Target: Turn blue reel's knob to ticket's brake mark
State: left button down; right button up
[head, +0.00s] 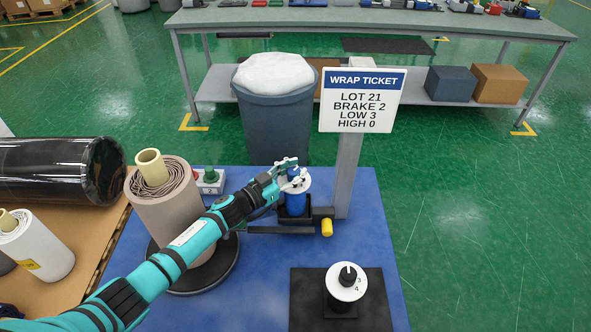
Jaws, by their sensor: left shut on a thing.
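The wrap ticket (362,101) stands on a grey post and reads "LOT 21, BRAKE 2, LOW 3, HIGH 0". The blue reel (296,205) sits in a dark holder left of the post, with a white dial on its top. My left gripper (293,180) is over that dial, shut on the blue reel's knob. The fingers hide the knob and most of the dial, so its pointer and marks cannot be read. My right gripper is not in view.
A second black knob on a white dial (347,283) stands on a black base at the front right. A yellow-ended lever (327,228) sticks out below the blue reel. A control box with a green button (209,180) sits behind my arm.

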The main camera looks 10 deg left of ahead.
pick_arm(q)
jog(key=shift+a+f, duration=0.1)
jog(key=shift+f, duration=0.1)
jog(key=c, duration=0.9)
grip_release()
jog(key=shift+o, duration=0.2)
jog(key=shift+r, duration=0.1)
